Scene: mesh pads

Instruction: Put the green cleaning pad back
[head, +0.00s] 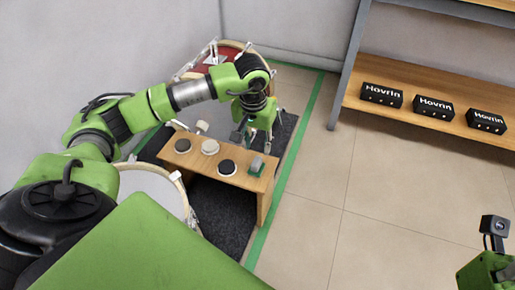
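A small wooden bench (264,192) stands left of centre with several round pads on its top. One is dark grey (183,146), one is white (209,147) and one is black with a pale rim (227,167). A green pad (256,174) with a grey piece on it lies at the bench's right end. My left gripper (254,142) points down just behind that end, close to the green pad. Its fingers are small and partly merged with the background, so I cannot tell if they touch anything. My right arm's end (487,272) shows at the bottom right; its fingers are hidden.
Drums with wooden rims, one white (150,189) and one red (213,62), stand around the bench on a dark mat (223,210). A shelf (445,88) with black boxes stands at the right. The tiled floor (375,195) between is clear.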

